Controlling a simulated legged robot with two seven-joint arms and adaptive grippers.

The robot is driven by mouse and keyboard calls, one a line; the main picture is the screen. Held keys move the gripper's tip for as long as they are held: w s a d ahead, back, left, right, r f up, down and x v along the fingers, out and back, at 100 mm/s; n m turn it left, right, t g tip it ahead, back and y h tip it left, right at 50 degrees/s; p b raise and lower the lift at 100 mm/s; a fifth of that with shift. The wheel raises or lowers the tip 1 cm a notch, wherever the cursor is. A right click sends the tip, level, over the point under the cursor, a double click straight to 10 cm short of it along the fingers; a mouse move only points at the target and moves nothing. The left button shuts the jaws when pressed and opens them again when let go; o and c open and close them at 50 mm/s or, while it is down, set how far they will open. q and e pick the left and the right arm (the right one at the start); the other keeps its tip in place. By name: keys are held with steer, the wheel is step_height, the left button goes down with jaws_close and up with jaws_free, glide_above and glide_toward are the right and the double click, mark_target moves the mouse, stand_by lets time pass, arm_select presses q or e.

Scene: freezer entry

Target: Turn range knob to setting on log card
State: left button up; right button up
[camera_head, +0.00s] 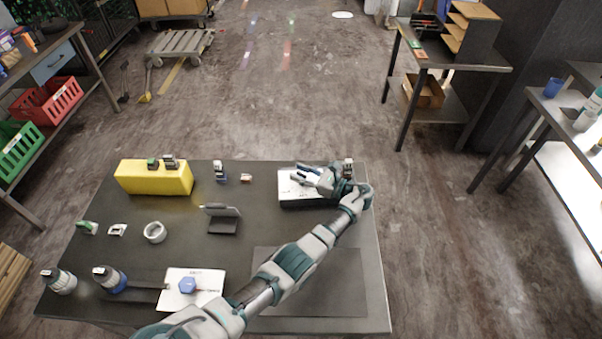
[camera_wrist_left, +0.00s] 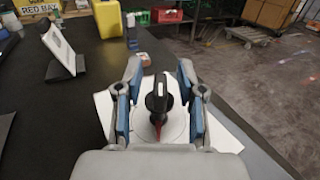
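The range knob (camera_wrist_left: 158,103) is black with a red pointer end and stands on a round dial on a white panel. In the wrist view it sits between the two fingers of my left gripper (camera_wrist_left: 160,82), which are spread with a visible gap on each side. In the head view, my left gripper (camera_head: 308,178) is over the white-topped box (camera_head: 290,189) at the table's back right and hides the knob. A tilted card on a dark stand (camera_head: 222,212), perhaps the log card, stands mid-table; its writing is unreadable here. My right gripper is not in view.
A white plate with a blue knob (camera_head: 187,285) is at the front. A white ring (camera_head: 155,232) and bottles (camera_head: 59,281) stand left. A dark mat (camera_head: 338,280) lies front right.

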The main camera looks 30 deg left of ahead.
mark_target(301, 172)
arm_select(q)
steer(key=shift+r, duration=0.1)
steer(key=shift+r, duration=0.4)
step_height(301, 172, up, 9)
steer(key=shift+f, duration=0.1)
steer(key=shift+w, duration=0.1)
